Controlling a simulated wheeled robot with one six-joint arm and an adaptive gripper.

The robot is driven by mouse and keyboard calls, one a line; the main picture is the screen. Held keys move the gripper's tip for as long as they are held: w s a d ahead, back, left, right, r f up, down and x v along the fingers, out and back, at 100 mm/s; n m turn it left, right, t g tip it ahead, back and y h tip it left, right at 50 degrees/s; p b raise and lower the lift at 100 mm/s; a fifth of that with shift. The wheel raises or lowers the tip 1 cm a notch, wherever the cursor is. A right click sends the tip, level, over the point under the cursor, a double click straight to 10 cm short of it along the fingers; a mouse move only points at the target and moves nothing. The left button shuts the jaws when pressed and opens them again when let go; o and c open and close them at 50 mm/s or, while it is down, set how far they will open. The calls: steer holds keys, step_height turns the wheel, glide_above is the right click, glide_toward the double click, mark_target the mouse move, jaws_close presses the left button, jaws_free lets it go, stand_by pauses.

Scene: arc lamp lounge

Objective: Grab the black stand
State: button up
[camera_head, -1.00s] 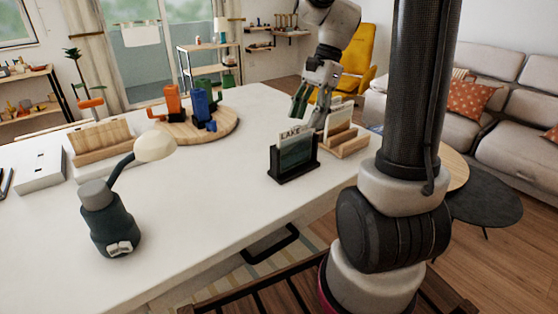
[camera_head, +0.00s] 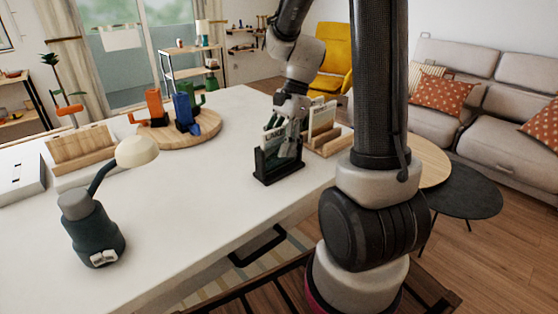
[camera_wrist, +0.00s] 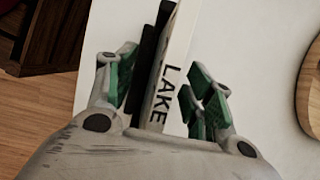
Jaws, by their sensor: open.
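The black stand (camera_head: 266,167) stands on the white table near its right edge, with a card marked LAKE (camera_head: 279,150) upright in it. In the wrist view the stand (camera_wrist: 147,58) and the card (camera_wrist: 178,52) lie between the two finger pads. My gripper (camera_head: 284,140) is over the stand from above, its jaws open. The fingers (camera_wrist: 158,88) straddle the stand and card with a visible gap on the right side. The left finger is close to the stand; I cannot tell whether it touches. My gripper hides part of the card in the head view.
A wooden holder (camera_head: 335,144) with a card stands close to the right of the stand. A round wooden board (camera_head: 207,128) with orange, blue and green items is farther back. A lamp (camera_head: 92,228) stands at the left front. The middle of the table (camera_head: 190,205) is clear.

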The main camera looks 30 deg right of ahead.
steer(key=shift+f, duration=0.25)
stand_by(0.4)
jaws_close()
